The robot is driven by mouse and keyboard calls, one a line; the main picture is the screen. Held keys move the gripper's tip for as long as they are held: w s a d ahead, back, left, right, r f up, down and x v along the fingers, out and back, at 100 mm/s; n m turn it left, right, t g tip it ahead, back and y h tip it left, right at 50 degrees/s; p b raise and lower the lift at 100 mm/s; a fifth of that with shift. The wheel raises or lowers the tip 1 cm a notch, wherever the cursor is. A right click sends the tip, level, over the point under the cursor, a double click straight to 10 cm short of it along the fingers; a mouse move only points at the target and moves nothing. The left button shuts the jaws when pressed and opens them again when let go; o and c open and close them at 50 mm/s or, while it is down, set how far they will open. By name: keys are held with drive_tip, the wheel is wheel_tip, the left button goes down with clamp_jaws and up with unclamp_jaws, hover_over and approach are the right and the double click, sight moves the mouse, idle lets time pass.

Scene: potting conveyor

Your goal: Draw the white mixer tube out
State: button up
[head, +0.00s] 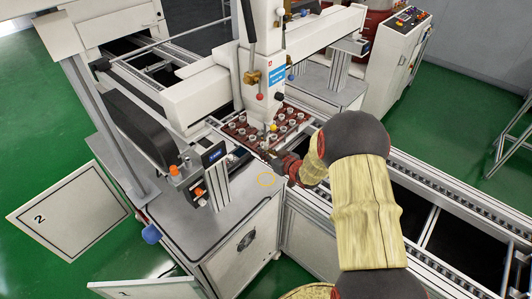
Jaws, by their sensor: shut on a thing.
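The dispensing head (265,75) of the white machine hangs over the tray area, with a small yellow part (273,128) at its lower end. My gripper (270,156) is just below and in front of this part, at the near edge of the tray. It is shut on a thin piece that I take to be the white mixer tube. The tube is too small and too covered by the fingers to make out clearly. I cannot tell whether its upper end still touches the head.
A reddish-brown tray (237,131) with several small round parts sits on the conveyor (450,195) under the head. A small display post (214,165) stands to the left.

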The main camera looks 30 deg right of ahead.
drive_tip(key=shift+s, duration=0.15)
clamp_jaws()
drive_tip(key=shift+s+d+p, duration=0.2)
drive_tip(key=shift+s+d, duration=0.05)
drive_tip(key=shift+s, duration=0.4)
drive_tip(key=shift+s+d+p, duration=0.15)
drive_tip(key=shift+s+d, duration=0.1)
drive_tip(key=shift+s, duration=0.45)
drive_tip(key=shift+s+d+p, duration=0.2)
drive_tip(key=shift+s+d, duration=0.05)
drive_tip(key=shift+s, duration=0.4)
drive_tip(key=shift+s+d, duration=0.1)
drive_tip(key=shift+s+d+p, duration=0.2)
drive_tip(key=shift+s+d, duration=0.05)
drive_tip(key=shift+s, duration=0.4)
drive_tip(key=shift+s+d+p, duration=0.15)
drive_tip(key=shift+s+d, duration=0.05)
drive_tip(key=shift+s, duration=0.45)
